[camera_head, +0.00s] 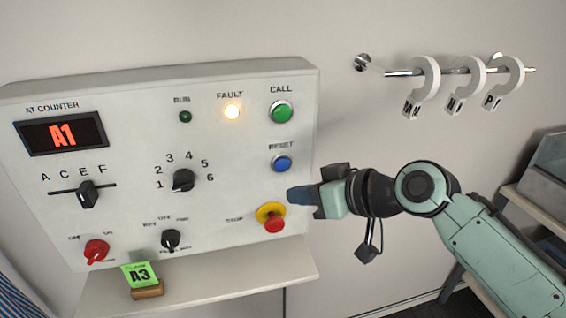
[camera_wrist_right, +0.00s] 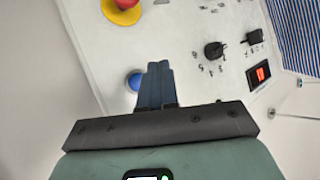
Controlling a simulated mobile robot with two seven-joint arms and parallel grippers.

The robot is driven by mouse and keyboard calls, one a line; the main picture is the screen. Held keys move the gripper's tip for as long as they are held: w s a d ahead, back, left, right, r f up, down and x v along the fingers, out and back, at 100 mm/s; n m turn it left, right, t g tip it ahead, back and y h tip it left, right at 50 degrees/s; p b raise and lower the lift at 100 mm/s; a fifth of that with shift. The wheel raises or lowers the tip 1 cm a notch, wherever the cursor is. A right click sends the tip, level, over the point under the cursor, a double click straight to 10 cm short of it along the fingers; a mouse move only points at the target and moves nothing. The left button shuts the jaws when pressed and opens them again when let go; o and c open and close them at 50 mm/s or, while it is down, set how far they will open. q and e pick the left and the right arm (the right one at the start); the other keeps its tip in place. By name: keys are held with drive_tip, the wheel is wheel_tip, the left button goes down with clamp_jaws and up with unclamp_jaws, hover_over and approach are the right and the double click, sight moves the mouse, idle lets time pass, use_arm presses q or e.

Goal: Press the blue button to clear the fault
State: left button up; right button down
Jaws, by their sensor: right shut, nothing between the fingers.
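The blue button (camera_head: 282,163) is on the right side of the control panel (camera_head: 230,185), under the label RESET. The FAULT lamp (camera_head: 231,111) above it is lit yellow-white. My right gripper (camera_head: 292,195) is shut and empty, just below and to the right of the blue button in the head view. In the right wrist view the shut fingertips (camera_wrist_right: 158,68) show beside the blue button (camera_wrist_right: 134,81), which is partly hidden behind them. I cannot tell how far the fingertips are from the panel. My left gripper is not in view.
The red emergency knob on a yellow collar (camera_head: 273,222) sits close below my right fingertips. The green CALL button (camera_head: 281,111) is above. A rail with hooks (camera_head: 460,72) is at upper right.

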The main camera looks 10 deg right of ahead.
drive_tip(key=p, duration=0.2)
approach(271, 173)
drive_tip(key=shift+w+a+f, duration=0.3)
drive_tip(key=shift+a+f, duration=0.25)
drive_tip(key=shift+a, duration=0.05)
drive_tip(key=shift+w+a+f, duration=0.25)
drive_tip(key=shift+a+f, duration=0.25)
drive_tip(key=shift+a, duration=0.1)
drive_tip(key=shift+w, duration=0.1)
idle(0.9)
drive_tip(key=shift+w, duration=0.3)
drive_tip(key=shift+w+p, duration=0.3)
drive_tip(key=shift+w, duration=0.15)
idle(0.6)
drive_tip(key=shift+s, duration=0.1)
drive_tip(key=shift+s+b, duration=0.5)
drive_tip(key=shift+s, duration=0.3)
